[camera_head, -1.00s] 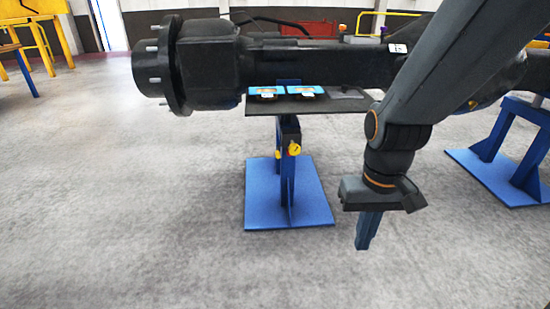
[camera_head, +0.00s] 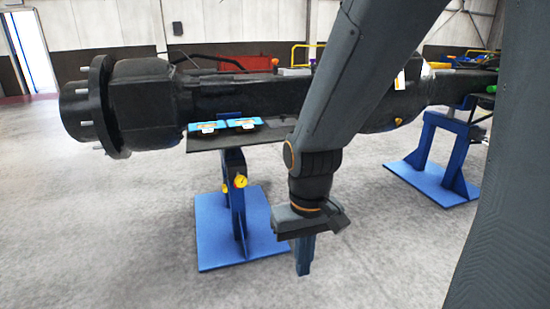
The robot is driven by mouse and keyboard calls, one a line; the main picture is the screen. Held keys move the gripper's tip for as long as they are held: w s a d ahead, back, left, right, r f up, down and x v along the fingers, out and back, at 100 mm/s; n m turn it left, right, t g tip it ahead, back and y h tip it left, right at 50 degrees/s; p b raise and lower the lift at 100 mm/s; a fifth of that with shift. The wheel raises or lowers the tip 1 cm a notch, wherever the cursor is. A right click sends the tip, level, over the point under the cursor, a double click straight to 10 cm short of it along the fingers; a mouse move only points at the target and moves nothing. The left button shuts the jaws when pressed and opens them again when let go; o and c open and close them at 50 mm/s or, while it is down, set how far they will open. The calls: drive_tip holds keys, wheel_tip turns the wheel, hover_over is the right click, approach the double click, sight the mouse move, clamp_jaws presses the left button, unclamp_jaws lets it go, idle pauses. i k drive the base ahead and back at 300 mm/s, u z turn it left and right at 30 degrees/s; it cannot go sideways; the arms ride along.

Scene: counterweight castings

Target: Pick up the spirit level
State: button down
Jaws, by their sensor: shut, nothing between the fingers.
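My gripper (camera_head: 303,256) hangs pointing down in front of the long black casting (camera_head: 220,97), to the right of the blue stand. Its fingers are together with nothing between them. My arm hides the right end of the shelf and part of the casting.
A blue stand (camera_head: 215,240) with a yellow knob (camera_head: 240,181) is below the shelf. Another blue stand (camera_head: 440,186) is at right. Grey floor (camera_head: 90,230) is open at left.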

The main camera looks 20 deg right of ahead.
sight(434, 65)
drive_tip(key=z, duration=0.35)
drive_tip(key=i, duration=0.5)
drive_tip(key=z, duration=1.15)
drive_tip(key=i, duration=0.95)
drive_tip(key=z, duration=0.55)
drive_tip(key=i, duration=3.65)
drive_tip(key=u, duration=0.85)
